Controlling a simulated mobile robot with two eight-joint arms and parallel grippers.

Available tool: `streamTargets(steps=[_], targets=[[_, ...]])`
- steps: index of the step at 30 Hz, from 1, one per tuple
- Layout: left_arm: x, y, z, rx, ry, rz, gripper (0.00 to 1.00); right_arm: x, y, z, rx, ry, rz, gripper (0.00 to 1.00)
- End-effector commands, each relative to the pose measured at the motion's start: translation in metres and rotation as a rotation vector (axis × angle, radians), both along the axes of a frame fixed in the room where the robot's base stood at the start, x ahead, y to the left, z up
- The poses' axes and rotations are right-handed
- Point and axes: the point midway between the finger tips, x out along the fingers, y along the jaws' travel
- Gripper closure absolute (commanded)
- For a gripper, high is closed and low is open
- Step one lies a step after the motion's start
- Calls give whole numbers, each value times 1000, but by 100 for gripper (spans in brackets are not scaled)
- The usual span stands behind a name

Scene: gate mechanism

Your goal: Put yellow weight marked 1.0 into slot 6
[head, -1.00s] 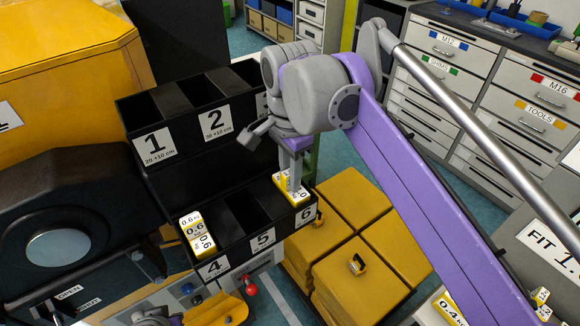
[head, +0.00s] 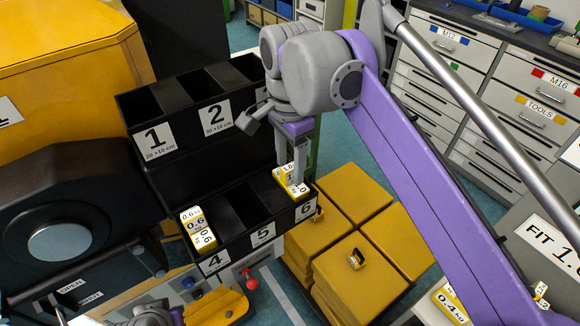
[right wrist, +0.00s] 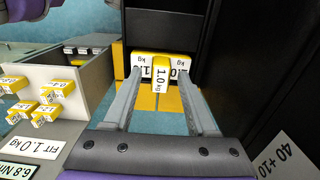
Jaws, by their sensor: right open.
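The yellow weight marked 1.0 (head: 291,181) sits in slot 6 (head: 305,209), the right compartment of the lower black rack. Its upper part stands above the rim. My right gripper (head: 291,166) points down over it, with its fingers at the weight's top. In the right wrist view, my right gripper (right wrist: 160,74) is open, with one finger on each side of the weight's upright part (right wrist: 160,75) and gaps beside it. The weight's base is partly hidden by the fingers.
A yellow-white 0.6 weight (head: 197,229) fills slot 4. Slot 5 (head: 240,212) looks empty. The upper rack (head: 190,100) stands close behind the gripper. Yellow blocks (head: 355,265) are stacked at the right. More small weights lie by a FIT panel (head: 545,237).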

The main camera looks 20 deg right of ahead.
Motion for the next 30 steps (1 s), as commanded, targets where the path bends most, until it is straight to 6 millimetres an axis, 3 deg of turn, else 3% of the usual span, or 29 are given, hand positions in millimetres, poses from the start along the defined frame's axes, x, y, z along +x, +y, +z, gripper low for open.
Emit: streamTargets(steps=[6, 13, 18, 30], targets=[[4, 0, 12, 0, -7, 0, 100, 1, 0, 52, 0, -1, 0, 43], [8, 0, 22, 0, -15, 0, 100, 1, 0, 90, 1, -2, 0, 43], [9, 0, 25, 0, -16, 0, 100, 0, 0, 101, 0, -1, 0, 43], [8, 0, 24, 0, -16, 0, 100, 0, 0, 101, 0, 0, 0, 43]])
